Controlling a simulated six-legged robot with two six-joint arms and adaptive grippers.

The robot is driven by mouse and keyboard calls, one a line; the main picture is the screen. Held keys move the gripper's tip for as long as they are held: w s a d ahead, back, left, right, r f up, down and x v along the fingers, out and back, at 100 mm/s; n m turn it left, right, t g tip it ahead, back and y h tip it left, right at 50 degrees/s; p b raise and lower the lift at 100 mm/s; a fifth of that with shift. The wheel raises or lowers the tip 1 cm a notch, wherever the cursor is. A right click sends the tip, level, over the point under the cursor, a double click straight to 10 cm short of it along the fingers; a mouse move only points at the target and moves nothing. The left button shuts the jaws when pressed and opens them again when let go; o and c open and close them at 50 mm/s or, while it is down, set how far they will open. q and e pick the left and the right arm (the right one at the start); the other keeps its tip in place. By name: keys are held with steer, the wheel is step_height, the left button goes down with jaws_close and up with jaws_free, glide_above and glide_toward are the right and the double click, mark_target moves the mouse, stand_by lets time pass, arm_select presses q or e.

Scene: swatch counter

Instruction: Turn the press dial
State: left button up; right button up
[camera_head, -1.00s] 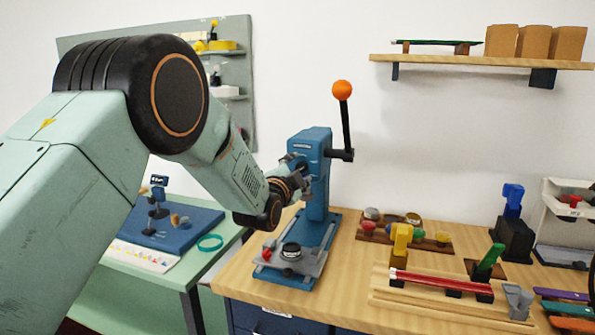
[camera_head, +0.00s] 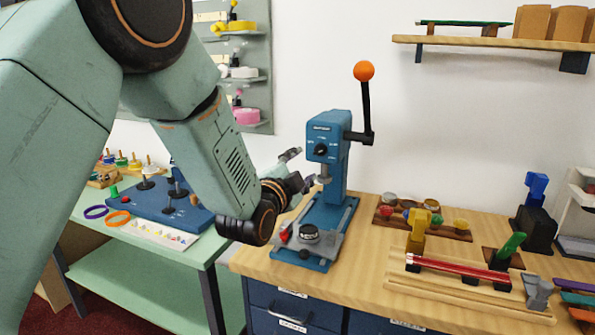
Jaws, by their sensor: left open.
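The blue press (camera_head: 332,195) stands upright on the left part of the wooden counter, with an orange-balled lever on its right. Its black dial (camera_head: 320,150) is on the front of the head and shows clearly, with small white marks around it. My left gripper (camera_head: 300,168) is open and empty, just left of and a little below the dial, apart from it. The gripper's fingers point toward the press, and the near parts of the gripper are partly hidden by my wrist. My right gripper does not show.
The press base carries a grey plate (camera_head: 328,245) with a black round piece (camera_head: 308,232) and a red knob (camera_head: 284,236). A wooden tray (camera_head: 440,230) of coloured knobs and a red bar (camera_head: 455,270) lie to the right. A green table (camera_head: 150,275) stands left.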

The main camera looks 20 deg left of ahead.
arm_select(q)
steer(key=shift+s, duration=0.9)
steer(key=s+f+n+g, duration=0.55)
steer(key=s+f, duration=0.35)
steer(key=f, duration=0.5)
steer(key=s+f+n+g, duration=0.55)
steer(key=s+f, duration=0.45)
steer(key=f, duration=0.4)
steer(key=s+f+n+g, duration=0.1)
steer(key=s+f+g, duration=0.2)
steer(key=s, duration=1)
steer(key=s+f+g, duration=0.4)
steer(key=s+f, duration=0.6)
steer(key=s, duration=0.3)
steer(key=shift+s+a+n+y, duration=0.15)
steer(key=shift+s+n+y, duration=0.15)
steer(key=shift+n, duration=0.1)
